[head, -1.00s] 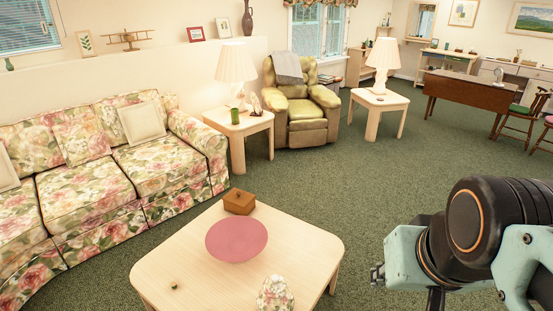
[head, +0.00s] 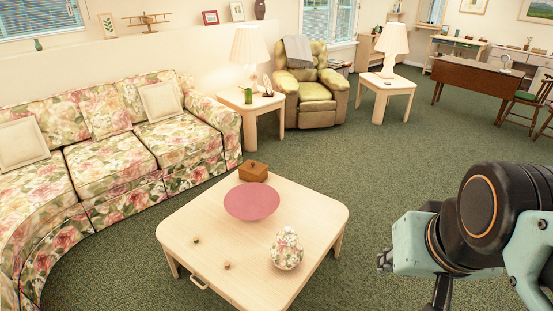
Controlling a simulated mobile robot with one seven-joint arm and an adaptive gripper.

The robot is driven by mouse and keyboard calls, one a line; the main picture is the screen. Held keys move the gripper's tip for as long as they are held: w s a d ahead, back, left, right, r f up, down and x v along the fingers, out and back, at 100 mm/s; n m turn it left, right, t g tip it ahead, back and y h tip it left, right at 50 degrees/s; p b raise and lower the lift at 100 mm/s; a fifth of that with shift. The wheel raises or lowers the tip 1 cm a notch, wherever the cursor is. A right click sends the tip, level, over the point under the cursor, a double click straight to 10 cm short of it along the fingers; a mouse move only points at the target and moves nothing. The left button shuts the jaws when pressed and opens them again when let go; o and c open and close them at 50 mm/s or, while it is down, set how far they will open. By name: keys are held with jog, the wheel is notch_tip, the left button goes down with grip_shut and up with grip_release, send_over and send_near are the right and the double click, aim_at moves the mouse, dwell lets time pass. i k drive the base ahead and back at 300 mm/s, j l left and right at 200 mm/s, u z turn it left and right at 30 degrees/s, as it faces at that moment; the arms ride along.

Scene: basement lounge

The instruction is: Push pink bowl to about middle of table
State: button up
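The pink bowl (head: 251,202) sits on the light wooden coffee table (head: 205,222), toward its far side and just in front of a brown wooden box. The bowl is wide and shallow. My gripper (head: 384,262) is at the right of the head view, off to the right of the table and apart from the bowl. It is seen from the side and small, so whether its fingers are open or shut is unclear. Nothing shows held in it.
The brown box (head: 254,172) stands at the table's far corner. A floral jar (head: 287,249) and two small knobby items (head: 227,265) are on the near part. A floral sofa (head: 108,160) lines the left. Green carpet (head: 375,165) is open to the right.

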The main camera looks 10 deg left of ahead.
aim_at(251, 202)
jog(key=z, duration=1.5)
jog(key=k+j, duration=0.1)
jog(key=j, duration=0.45)
jog(key=k+j, duration=0.1)
jog(key=j, duration=0.45)
jog(key=k+j, duration=0.1)
jog(key=j, duration=0.45)
jog(key=k+j, duration=0.1)
jog(key=j, duration=0.45)
jog(key=k+j, duration=0.1)
jog(key=j, duration=0.45)
jog(key=k+j, duration=0.1)
jog(key=j, duration=0.45)
